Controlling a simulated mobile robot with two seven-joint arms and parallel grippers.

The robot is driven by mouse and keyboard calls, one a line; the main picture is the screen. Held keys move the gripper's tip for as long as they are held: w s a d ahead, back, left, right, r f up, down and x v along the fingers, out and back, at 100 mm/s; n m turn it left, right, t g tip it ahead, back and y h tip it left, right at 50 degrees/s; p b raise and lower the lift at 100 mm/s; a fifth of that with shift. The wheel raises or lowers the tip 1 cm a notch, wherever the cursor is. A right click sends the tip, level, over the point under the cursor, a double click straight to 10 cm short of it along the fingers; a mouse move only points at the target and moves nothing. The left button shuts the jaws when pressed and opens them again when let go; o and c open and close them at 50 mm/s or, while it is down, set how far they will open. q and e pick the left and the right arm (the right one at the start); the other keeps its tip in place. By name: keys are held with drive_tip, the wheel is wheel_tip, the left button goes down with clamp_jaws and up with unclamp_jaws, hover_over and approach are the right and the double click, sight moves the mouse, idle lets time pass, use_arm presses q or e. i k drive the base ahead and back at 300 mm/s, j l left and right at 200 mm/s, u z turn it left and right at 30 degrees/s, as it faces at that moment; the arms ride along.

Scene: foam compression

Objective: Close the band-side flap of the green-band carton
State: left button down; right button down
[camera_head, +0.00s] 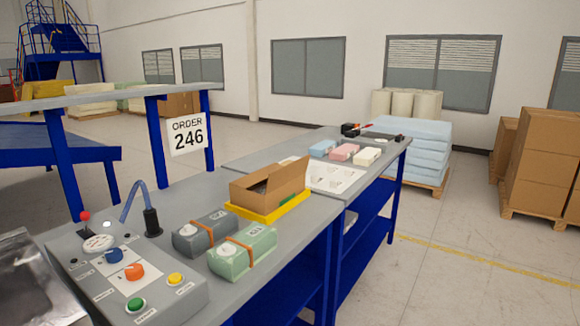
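One brown cardboard carton (262,200) stands in a yellow tray (268,217) at the middle of the workbench. Its top is open. A flap (288,172) stands up on its far right side, and the near left side also rises at a slant. Neither of my grippers is in view.
In front of the carton lie a grey pack (205,232) and a green pack (243,252), each with an orange strap. A control box (126,275) with knobs and buttons is at the near left. Behind are a printed sheet (330,177) and small foam blocks (343,151).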

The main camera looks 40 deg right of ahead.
sight(277, 179)
drive_tip(key=i+l, duration=0.1)
drive_tip(key=l, duration=0.4)
drive_tip(key=i+l+u, duration=0.15)
drive_tip(key=l, duration=0.9)
drive_tip(key=u, duration=0.05)
